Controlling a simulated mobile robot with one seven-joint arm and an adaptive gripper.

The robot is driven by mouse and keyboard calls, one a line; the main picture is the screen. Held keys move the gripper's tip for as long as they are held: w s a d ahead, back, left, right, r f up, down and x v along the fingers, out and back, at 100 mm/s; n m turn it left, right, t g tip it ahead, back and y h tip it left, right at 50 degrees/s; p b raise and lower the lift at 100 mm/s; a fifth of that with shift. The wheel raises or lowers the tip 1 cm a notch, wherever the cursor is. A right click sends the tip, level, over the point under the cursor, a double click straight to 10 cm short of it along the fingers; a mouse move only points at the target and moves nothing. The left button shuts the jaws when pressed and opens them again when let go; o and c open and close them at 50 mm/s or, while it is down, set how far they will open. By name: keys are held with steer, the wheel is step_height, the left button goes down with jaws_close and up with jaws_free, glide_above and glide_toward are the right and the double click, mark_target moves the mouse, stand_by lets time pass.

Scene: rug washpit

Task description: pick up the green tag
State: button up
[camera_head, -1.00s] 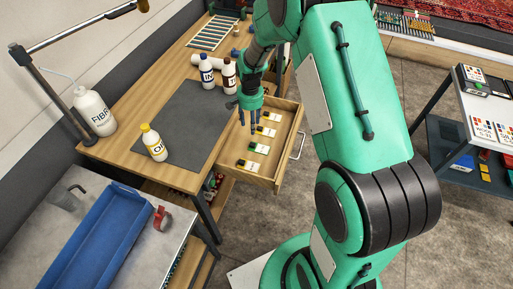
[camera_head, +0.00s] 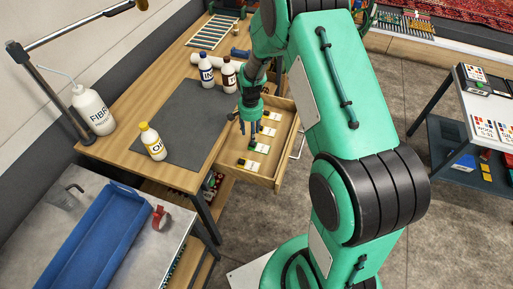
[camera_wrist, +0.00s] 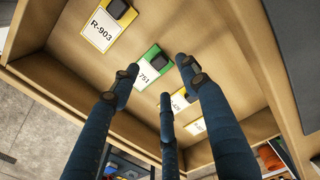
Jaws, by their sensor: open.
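The green tag (camera_head: 259,147) lies in the open wooden drawer, second from the drawer's near end in a row with yellow tags. In the wrist view the green tag (camera_wrist: 153,56) has a green border, a dark block on top and a white label ending in 751. A fingertip hides part of its label. My gripper (camera_head: 249,131) hangs over the drawer, above and beside the tag. In the wrist view my gripper (camera_wrist: 160,79) has its three fingers spread with nothing between them. I cannot tell the height of the fingertips above the tag.
A yellow tag marked R-903 (camera_wrist: 104,30) lies beside the green one. Two more yellow tags (camera_wrist: 178,102) (camera_wrist: 194,126) lie on its other side. The drawer's walls (camera_head: 273,184) surround the tags. Bottles (camera_head: 207,72) stand on the bench beside the drawer.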

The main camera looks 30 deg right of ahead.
mark_target(259, 146)
steer(key=shift+f, duration=0.9)
steer(key=shift+d+f+b, duration=0.2)
steer(key=shift+f+b, duration=0.75)
steer(key=shift+f, duration=1.65)
steer(key=shift+s, duration=0.1)
steer(key=c, duration=0.9)
